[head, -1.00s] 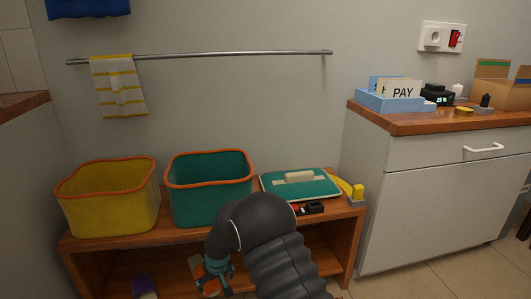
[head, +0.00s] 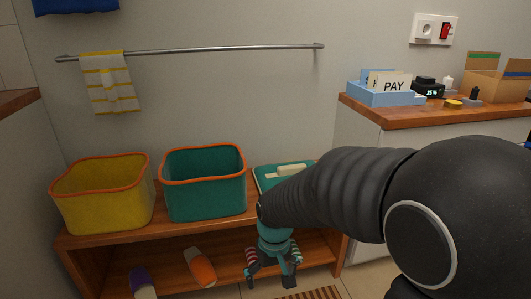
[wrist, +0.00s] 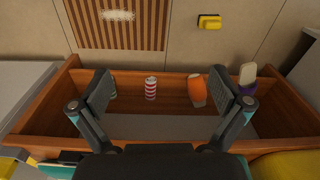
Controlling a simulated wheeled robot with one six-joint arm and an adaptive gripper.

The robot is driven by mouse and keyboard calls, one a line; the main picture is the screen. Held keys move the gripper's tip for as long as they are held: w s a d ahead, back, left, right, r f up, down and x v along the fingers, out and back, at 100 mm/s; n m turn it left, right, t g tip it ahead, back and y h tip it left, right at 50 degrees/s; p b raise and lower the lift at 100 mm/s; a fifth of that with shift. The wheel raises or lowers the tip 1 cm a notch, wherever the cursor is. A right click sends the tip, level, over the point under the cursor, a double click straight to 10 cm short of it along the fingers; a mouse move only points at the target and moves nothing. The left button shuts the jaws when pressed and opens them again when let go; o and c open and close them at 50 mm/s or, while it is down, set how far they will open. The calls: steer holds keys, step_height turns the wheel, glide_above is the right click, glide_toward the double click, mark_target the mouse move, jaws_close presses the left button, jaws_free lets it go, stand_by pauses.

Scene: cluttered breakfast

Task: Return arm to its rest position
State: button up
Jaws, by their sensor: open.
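My gripper (head: 271,278) is in front of the right part of the wooden shelf unit (head: 210,226) in the head view, pointing down. My dark arm reaches in from the right and covers part of the teal lidded box (head: 290,168). In the wrist view my gripper (wrist: 163,92) has its fingers wide apart with nothing between them. Another small item is mostly hidden behind the left finger.
A yellow bin (head: 103,197) and a teal bin (head: 204,188) stand on the shelf top. A counter (head: 395,118) at the right holds a blue letter holder (head: 388,97). A striped mat (wrist: 117,30) and a yellow object (wrist: 209,21) lie on the floor.

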steer(key=s+d+r+m+t+p, duration=0.2)
steer(key=s+d+r, duration=0.5)
steer(key=r, duration=0.3)
steer(key=s+d+r+m+t+p, duration=0.2)
steer(key=s+d+r+t, duration=0.1)
steer(key=s+d+r, duration=0.4)
steer(key=v, duration=0.2)
steer(key=shift+r, duration=0.5)
